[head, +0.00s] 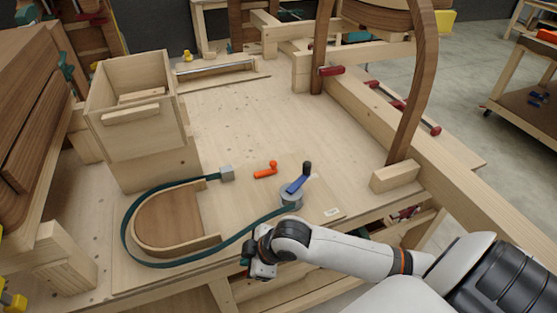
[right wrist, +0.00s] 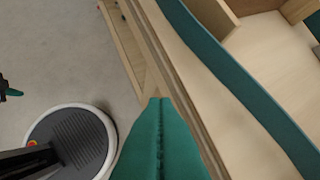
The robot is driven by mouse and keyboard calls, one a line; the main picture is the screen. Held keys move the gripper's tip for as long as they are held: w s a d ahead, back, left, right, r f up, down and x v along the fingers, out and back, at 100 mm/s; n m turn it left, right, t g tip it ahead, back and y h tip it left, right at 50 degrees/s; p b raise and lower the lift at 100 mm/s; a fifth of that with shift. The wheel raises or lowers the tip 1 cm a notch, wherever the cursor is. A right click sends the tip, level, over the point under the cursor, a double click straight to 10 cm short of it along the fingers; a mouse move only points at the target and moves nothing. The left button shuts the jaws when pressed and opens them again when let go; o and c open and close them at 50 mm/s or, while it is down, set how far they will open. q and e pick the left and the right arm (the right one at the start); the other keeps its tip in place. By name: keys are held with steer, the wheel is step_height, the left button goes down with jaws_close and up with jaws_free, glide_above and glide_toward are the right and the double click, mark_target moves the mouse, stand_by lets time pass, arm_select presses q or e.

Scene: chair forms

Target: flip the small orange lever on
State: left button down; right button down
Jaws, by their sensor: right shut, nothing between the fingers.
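The small orange lever (head: 266,170) lies on the wooden workbench, left of a round grey clamp base with a blue-and-black handle (head: 298,182). My right gripper (head: 250,262) is low at the bench's front edge, nearer the camera than the lever and apart from it. In the right wrist view its teal fingers (right wrist: 160,102) are pressed together with nothing between them, beside the bench edge. The lever is not in the right wrist view. A small dark and teal piece at that view's left edge may be my left gripper (right wrist: 10,93); its jaw state is unclear.
A teal strap (head: 127,232) loops around a U-shaped wooden form (head: 170,220) and runs to the grey clamp base. A wooden box (head: 135,95) stands back left. A curved chair frame (head: 412,100) rises at right. The bench (head: 225,120) behind the lever is mostly clear.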

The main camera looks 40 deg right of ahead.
mark_target(270, 172)
steer(key=w+d+r+n, duration=0.1)
steer(key=w+d, duration=0.1)
steer(key=d, duration=0.1)
steer(key=w+d+r, duration=0.1)
steer(key=w+d, duration=0.1)
steer(key=w+d+r+n, duration=0.1)
steer(key=w+d+r, duration=0.1)
steer(key=d, duration=0.1)
steer(key=shift+w+d+n+h, duration=0.3)
steer(key=shift+w+d, duration=0.05)
steer(key=shift+w, duration=0.05)
steer(key=shift+m+t+h, duration=0.5)
steer(key=shift+t+h, duration=0.1)
steer(key=shift+t, duration=0.1)
steer(key=w+d+r, duration=0.1)
steer(key=d+r, duration=0.1)
steer(key=d, duration=0.2)
steer(key=w+d+r, duration=0.1)
steer(key=d+r, duration=0.2)
steer(key=d, duration=0.2)
steer(key=w+d+r+p, duration=0.1)
steer(key=w+d+r, duration=0.1)
steer(key=d, duration=0.3)
steer(key=shift+d+r, duration=0.25)
steer(key=shift+r, duration=0.2)
steer(key=shift+a, duration=0.1)
steer(key=shift+w+f, duration=0.15)
